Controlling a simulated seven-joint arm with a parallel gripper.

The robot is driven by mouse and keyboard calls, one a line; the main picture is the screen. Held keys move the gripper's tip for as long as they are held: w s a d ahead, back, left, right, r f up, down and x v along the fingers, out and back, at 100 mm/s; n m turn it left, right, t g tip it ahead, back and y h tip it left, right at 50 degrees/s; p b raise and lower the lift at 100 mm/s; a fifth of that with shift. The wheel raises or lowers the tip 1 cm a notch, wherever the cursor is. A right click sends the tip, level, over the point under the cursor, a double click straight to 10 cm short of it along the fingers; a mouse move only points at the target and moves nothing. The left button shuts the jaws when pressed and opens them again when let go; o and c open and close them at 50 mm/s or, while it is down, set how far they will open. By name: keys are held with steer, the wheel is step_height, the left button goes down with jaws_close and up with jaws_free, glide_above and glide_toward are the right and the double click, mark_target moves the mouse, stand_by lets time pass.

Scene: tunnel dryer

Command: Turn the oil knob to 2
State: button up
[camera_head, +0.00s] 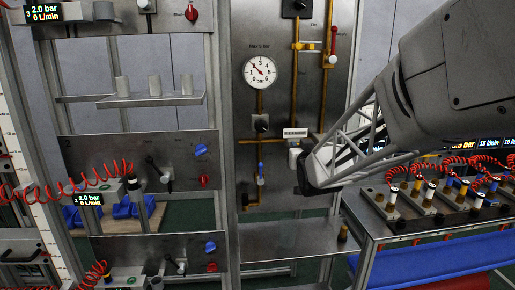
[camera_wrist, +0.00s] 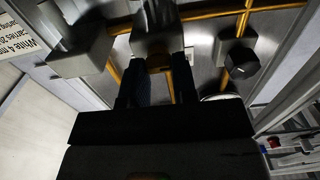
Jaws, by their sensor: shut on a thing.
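My gripper (camera_head: 304,172) is at the steel panel (camera_head: 283,86), just below a small white label (camera_head: 295,133) and beside a pale block (camera_head: 294,155). In the wrist view its two dark fingers (camera_wrist: 158,84) are shut around a knob on a grey block (camera_wrist: 155,42) on the panel. The knob itself is mostly hidden by the fingers, and I cannot read any setting on it. A second black knob (camera_head: 261,123) sits left of my gripper, under the gauge, and also shows in the wrist view (camera_wrist: 238,60).
A round pressure gauge (camera_head: 260,71) is above on the panel. A red-handled valve (camera_head: 333,46) and a blue-handled valve (camera_head: 261,174) sit on brass pipes. Another grey block (camera_wrist: 80,52) is beside my fingers. A bench with red coiled hoses (camera_head: 450,200) stands at right.

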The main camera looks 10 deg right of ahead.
steer(key=shift+m, duration=0.5)
steer(key=m, duration=1)
steer(key=shift+d+m, duration=0.25)
steer(key=shift+m, duration=0.15)
steer(key=o, duration=0.9)
steer(key=shift+f, duration=0.1)
steer(key=shift+s, duration=0.15)
steer(key=shift+s, duration=3.75)
